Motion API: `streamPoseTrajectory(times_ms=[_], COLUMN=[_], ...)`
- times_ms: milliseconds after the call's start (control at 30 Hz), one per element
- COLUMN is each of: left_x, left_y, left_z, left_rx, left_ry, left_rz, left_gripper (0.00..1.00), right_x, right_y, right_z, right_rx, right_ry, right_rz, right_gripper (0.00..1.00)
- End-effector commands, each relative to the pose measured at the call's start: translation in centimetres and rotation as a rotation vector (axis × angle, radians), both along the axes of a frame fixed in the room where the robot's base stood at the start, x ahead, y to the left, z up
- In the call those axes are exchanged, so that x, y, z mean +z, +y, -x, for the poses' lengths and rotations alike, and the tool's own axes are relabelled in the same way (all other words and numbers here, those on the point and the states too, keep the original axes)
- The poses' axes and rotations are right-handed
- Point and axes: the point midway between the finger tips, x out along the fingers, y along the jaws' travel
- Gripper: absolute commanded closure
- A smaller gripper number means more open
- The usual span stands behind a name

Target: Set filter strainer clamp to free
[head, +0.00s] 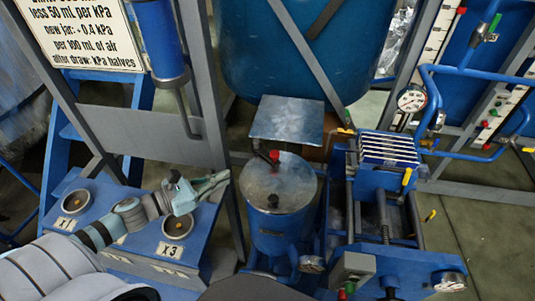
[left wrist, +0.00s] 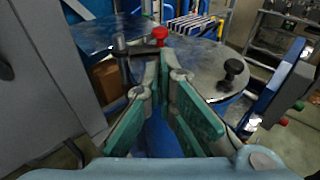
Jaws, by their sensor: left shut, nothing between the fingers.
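The filter strainer (head: 280,220) is a blue upright vessel with a round grey metal lid (head: 292,183). A dark clamp lever with a red knob (head: 274,155) sits at the lid's far edge. In the left wrist view the lever (left wrist: 132,47) and red knob (left wrist: 160,34) show beyond my fingertips, with a black knob (left wrist: 233,67) on the lid. My left gripper (head: 226,178) is shut and empty, left of the strainer and apart from the lever. Its green-padded fingers (left wrist: 170,66) point toward the lever. My right gripper is not in view.
A grey plate (head: 286,119) stands behind the strainer. A blue filter press (head: 385,200) stands close on its right. Blue boxes marked X1 and X3 (head: 150,245) lie beneath my left arm. A grey frame post (head: 205,90) rises behind my gripper.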

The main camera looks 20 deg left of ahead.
Motion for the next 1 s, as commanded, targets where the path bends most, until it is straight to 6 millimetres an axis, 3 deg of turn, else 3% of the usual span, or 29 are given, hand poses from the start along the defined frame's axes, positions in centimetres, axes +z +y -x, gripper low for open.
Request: streamPoseTrajectory(times_ms=[133,300,433,700,1000], left_x=[-0.9,-1.3,-0.3,-1.7,-2.1], left_y=[-1.3,-2.6,-3.9,-6.1,-6.7], left_z=[-2.1,-4.3,-6.8,-10.9,-12.0], left_rx=[-0.006,-0.008,-0.001,-0.003,-0.003], left_ry=[-0.013,-0.012,-0.009,-0.006,-0.004], left_rz=[0.000,0.000,0.011,0.004,0.001], left_gripper=[1.00,1.00,1.00,1.00,1.00], right_x=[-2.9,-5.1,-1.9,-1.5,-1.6], right_y=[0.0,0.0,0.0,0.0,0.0], right_z=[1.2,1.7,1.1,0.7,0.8], right_rx=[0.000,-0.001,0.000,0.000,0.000], right_ry=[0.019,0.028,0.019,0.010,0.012], right_rz=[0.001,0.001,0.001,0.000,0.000], right_gripper=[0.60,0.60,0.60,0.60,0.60])
